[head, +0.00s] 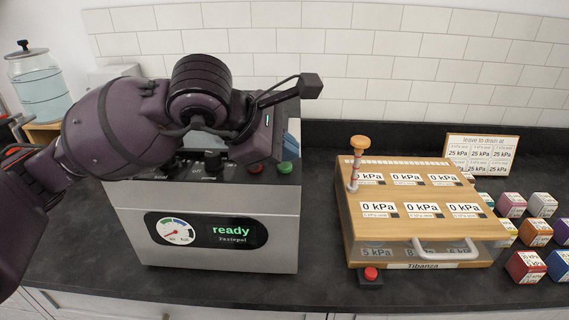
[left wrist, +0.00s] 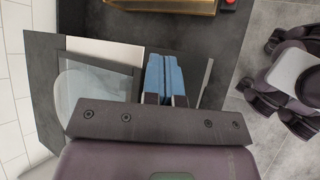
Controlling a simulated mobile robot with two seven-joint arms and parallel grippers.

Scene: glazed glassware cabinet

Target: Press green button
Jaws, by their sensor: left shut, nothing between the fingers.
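The green button (head: 287,168) is on top of the metal-fronted machine (head: 200,222), near its right front edge. A red button (head: 255,167) sits left of it. The machine's display (head: 232,234) reads "ready". My left gripper (head: 292,138) is over the machine's right side, with its blue fingers partly hidden behind its own body. In the head view the fingers appear just above the green button, and I see no clear contact. In the left wrist view the blue fingers (left wrist: 164,72) are together and empty. The green button is not visible there. My right gripper is not in view.
A wooden-topped case (head: 412,222) stands right of the machine, with a separate red button (head: 370,274) before it. Several coloured cubes (head: 526,265) lie at far right. A glass water jar (head: 38,85) stands at left. Dark counter (head: 320,285) is clear between machine and case.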

